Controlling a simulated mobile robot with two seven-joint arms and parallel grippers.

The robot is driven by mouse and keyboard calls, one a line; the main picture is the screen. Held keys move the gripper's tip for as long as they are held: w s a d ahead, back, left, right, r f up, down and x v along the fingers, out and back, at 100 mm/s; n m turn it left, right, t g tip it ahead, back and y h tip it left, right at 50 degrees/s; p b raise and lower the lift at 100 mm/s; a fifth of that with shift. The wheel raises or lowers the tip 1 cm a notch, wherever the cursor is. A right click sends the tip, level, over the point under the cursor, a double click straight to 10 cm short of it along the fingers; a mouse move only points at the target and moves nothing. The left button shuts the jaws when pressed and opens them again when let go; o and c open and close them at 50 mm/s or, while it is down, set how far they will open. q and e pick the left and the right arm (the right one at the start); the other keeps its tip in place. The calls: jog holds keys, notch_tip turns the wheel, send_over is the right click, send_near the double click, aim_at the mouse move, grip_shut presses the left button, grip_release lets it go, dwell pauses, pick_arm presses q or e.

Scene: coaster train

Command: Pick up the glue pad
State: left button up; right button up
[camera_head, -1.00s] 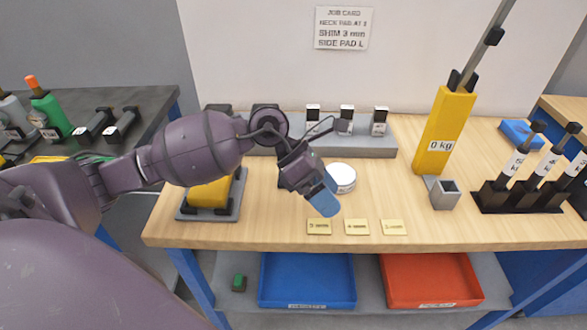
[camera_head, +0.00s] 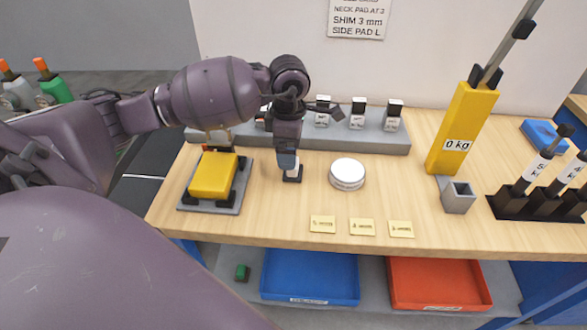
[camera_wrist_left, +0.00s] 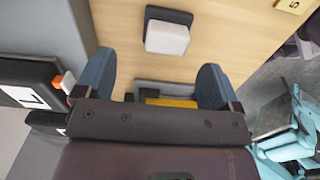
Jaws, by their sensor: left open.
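A small block with a white pad on a black base, which I take for the glue pad (camera_head: 293,175), stands on the wooden bench. In the left wrist view this glue pad (camera_wrist_left: 168,37) lies beyond the fingertips, apart from them. My left gripper (camera_head: 288,162) points down close to it and hides part of it in the head view. In the wrist view my left gripper (camera_wrist_left: 155,80) shows two blue fingers spread wide with nothing between them. My right gripper is not in view.
A yellow-topped cart (camera_head: 213,176) on a grey plate stands left of the gripper. A round white tin (camera_head: 347,173) stands to the right. A grey rack (camera_head: 375,141) with several black-and-white blocks is behind. Yellow labels (camera_head: 362,227) lie near the front edge.

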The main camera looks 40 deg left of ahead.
pick_arm(q)
jog(key=f, duration=0.2)
jog(key=d+f, duration=0.1)
jog(key=f, duration=0.1)
jog(key=shift+s+f, duration=0.1)
jog(key=shift+f, duration=0.6)
jog(key=c, duration=1)
